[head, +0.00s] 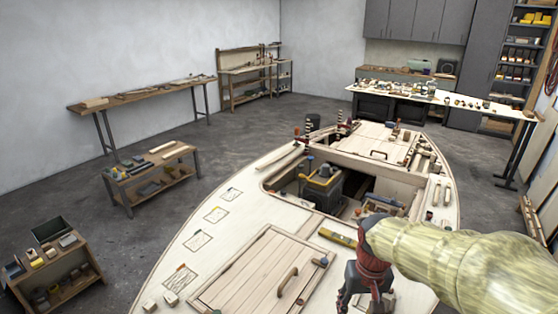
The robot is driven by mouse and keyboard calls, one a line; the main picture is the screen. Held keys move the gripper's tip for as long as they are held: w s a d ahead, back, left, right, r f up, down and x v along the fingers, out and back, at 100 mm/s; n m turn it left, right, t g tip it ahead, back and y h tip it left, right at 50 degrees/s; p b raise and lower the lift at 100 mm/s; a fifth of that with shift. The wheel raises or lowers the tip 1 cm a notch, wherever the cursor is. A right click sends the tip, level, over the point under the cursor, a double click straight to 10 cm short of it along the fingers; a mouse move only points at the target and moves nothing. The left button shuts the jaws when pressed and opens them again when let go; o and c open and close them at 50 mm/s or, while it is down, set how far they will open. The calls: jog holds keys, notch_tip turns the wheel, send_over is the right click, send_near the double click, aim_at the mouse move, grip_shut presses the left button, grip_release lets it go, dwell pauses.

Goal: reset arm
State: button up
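My gripper (365,300) is at the bottom of the head view, right of centre, on the end of my pale yellow arm. It is dark with red parts and hangs downward over the plywood hull (225,250). Its fingers look spread apart, and I see nothing held between them. The lowest part of the gripper is close to the bottom picture edge, so the tips are only partly clear.
A hatch panel with a handle (287,281) lies left of my gripper. A yellow level (338,237) lies just behind it. The hull's open cockpit holds a dark grey machine (322,187). Small parts lie along the deck. Workbenches (150,172) stand left, with open floor between.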

jog(key=s+r+t+b, duration=0.1)
jog(key=s+r+t, duration=0.1)
jog(key=s+r, duration=0.2)
jog(key=s+r+t, duration=0.3)
jog(key=s+r, duration=0.2)
jog(key=s, duration=0.5)
jog(key=shift+s+r+b, duration=0.15)
jog(key=shift+s+b, duration=0.05)
jog(key=shift+b, duration=0.15)
